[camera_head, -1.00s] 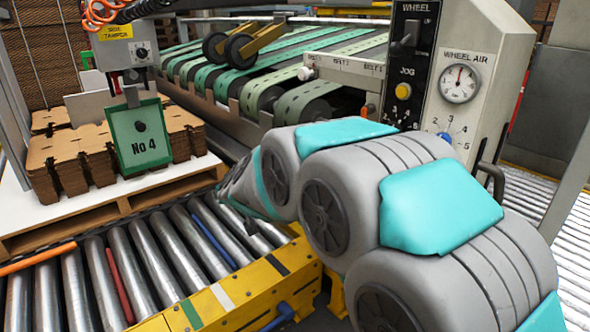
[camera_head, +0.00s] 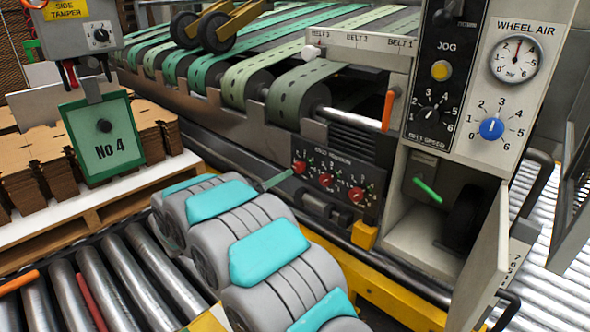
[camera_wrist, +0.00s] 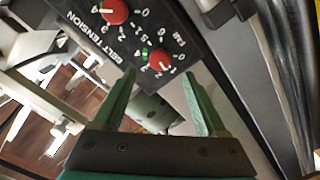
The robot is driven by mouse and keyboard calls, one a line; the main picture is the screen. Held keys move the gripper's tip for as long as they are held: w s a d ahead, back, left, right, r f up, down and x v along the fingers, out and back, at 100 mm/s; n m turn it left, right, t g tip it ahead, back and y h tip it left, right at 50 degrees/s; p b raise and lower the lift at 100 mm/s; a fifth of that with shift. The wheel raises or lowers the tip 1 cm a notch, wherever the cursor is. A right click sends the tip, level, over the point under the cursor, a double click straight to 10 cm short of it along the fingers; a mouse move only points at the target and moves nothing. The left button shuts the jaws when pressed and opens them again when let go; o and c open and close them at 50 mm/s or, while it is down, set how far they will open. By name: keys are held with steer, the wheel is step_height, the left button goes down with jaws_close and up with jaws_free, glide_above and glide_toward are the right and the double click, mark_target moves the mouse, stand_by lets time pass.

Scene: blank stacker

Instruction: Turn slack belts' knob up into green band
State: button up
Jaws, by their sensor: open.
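The belt tension panel (camera_head: 342,182) is dark, with three red knobs in a row: a left knob (camera_head: 299,167), a middle knob (camera_head: 325,180) and a right knob (camera_head: 356,194). My gripper (camera_head: 278,180) shows as a green finger just left of the left knob. In the wrist view my gripper (camera_wrist: 159,73) is open, its two green fingers pointing at one red knob (camera_wrist: 158,61) with a small green mark on its dial. That knob appears between the fingertips, and I cannot tell whether they touch it. A second knob (camera_wrist: 113,12) is beyond. Belt slack is too small to tell.
Green perforated belts (camera_head: 285,80) run above the panel. An orange handle (camera_head: 388,110) and an open cabinet door (camera_head: 482,265) are to the right. A blue wheel air knob (camera_head: 491,128) is higher up. Rollers and a No 4 sign (camera_head: 104,140) are at left.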

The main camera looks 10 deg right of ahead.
mark_target(297, 169)
steer(key=shift+x, duration=3.5)
jaws_close()
